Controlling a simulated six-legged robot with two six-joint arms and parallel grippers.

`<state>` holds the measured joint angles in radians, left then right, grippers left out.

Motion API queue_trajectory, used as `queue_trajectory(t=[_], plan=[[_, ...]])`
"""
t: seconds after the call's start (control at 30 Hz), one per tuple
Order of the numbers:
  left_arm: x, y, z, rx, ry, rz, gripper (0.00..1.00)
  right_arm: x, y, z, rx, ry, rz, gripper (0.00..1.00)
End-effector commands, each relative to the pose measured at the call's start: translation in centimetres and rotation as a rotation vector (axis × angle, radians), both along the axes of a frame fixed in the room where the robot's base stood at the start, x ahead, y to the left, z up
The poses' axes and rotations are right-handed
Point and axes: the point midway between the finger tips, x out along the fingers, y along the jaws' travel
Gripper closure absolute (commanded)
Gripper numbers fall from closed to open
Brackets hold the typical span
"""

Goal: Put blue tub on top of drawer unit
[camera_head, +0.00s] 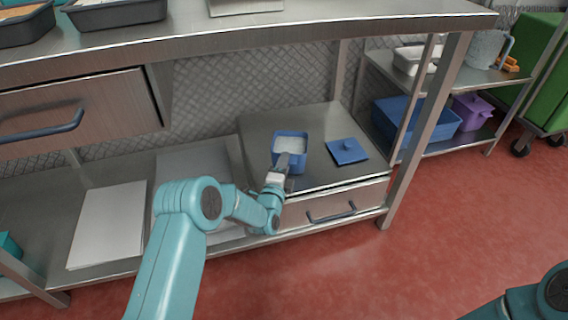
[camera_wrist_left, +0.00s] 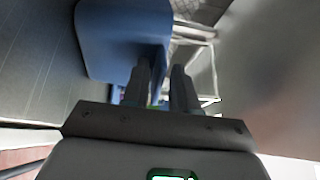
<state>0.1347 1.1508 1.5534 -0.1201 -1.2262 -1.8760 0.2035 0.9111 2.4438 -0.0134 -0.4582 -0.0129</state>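The blue tub (camera_head: 303,153), open and with pale contents, is over the top of the drawer unit (camera_head: 225,135) under the bench. I cannot tell whether it rests there or is slightly raised. My left gripper (camera_head: 284,163) is at the tub's near rim. In the left wrist view the tub (camera_wrist_left: 115,42) fills the upper left; the left gripper's fingers (camera_wrist_left: 161,72) show a narrow gap at its edge. Whether they grip the wall is unclear. Part of my right arm shows at the lower right; its gripper is out of view.
A blue lid (camera_head: 347,151) lies on the drawer unit right of the tub. The bench top (camera_head: 240,38) overhangs it, and a bench leg (camera_head: 425,130) stands to the right. White boards (camera_head: 107,225) lie at the left. A side shelf holds a blue bin (camera_head: 440,120) and a purple pot (camera_head: 471,112).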

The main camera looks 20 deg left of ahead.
Motion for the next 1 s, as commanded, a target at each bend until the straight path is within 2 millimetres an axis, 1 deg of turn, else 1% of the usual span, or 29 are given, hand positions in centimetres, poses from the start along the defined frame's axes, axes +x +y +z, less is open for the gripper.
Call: queue_trajectory(t=[0.37, 0.47, 0.57, 0.6, 0.8, 0.9, 1.0], plan=[[-0.1, 0.0, 0.4, 0.0, 0.0, 0.0, 0.62, 0.0, 0.0, 0.1, 0.0, 0.001, 0.0, 0.44], [-1.4, -0.1, 0.3, 0.0, 0.004, -0.001, 0.62, -0.3, 0.1, 0.8, 0.003, 0.012, 0.001, 0.44], [-3.6, -0.2, 0.3, 0.0, 0.007, -0.001, 0.62, -0.9, 0.2, 1.8, 0.006, 0.031, 0.004, 0.44], [-4.6, -0.2, 0.2, 0.0, 0.007, -0.001, 0.62, -1.2, 0.2, 2.1, 0.008, 0.04, 0.005, 0.44], [-9.1, -0.5, -0.2, -0.001, 0.005, 0.0, 0.62, -2.3, 0.5, 3.4, 0.016, 0.077, 0.01, 0.44], [-10.6, -0.5, -0.4, 0.0, 0.003, 0.0, 0.62, -2.6, 0.5, 3.7, 0.017, 0.089, 0.012, 0.44], [-11.6, -0.6, -0.6, 0.0, 0.002, -0.001, 0.62, -2.8, 0.6, 3.9, 0.019, 0.096, 0.012, 0.44]])
